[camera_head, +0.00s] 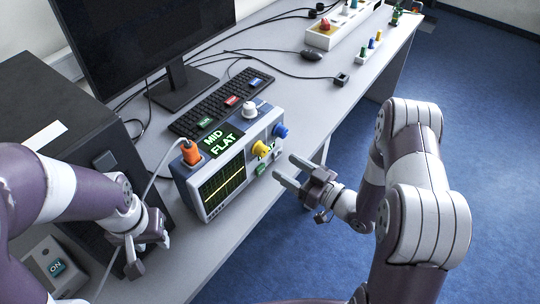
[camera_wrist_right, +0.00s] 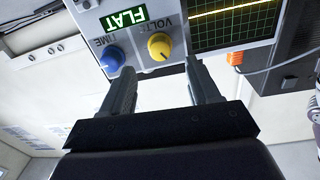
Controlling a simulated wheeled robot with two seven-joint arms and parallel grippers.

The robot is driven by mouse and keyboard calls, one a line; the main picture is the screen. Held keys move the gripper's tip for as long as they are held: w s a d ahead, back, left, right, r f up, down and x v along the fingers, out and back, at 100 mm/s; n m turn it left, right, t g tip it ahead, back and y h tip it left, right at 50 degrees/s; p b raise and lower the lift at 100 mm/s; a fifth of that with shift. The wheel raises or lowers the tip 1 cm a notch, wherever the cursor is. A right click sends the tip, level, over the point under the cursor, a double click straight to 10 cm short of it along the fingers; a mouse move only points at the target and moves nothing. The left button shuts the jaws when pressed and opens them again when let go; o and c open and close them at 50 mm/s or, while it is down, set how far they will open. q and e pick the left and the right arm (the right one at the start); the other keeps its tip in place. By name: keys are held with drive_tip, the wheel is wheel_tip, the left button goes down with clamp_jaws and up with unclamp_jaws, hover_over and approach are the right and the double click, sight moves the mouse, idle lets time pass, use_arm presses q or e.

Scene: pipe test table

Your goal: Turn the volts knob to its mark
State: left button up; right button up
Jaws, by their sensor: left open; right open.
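The volts knob (camera_head: 259,148) is yellow and sits on the front of the oscilloscope (camera_head: 210,208), right of its screen. My left gripper (camera_head: 147,256) is open and empty, left of the oscilloscope. The knob's target mark is too small to tell.
A blue TIME knob (camera_head: 280,130) sits beside the yellow one. The screen (camera_head: 222,187) shows a flat yellow line; signs read MID and FLAT. An orange plug (camera_head: 191,152) and a white knob (camera_head: 249,109) are on top. A keyboard (camera_head: 222,103) lies behind.

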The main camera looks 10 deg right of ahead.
sight(265, 154)
drive_tip(key=x, duration=0.6)
drive_tip(key=shift+w+a, duration=0.25)
drive_tip(key=shift+w, duration=0.05)
drive_tip(key=c, duration=1)
drive_tip(key=shift+c, duration=0.2)
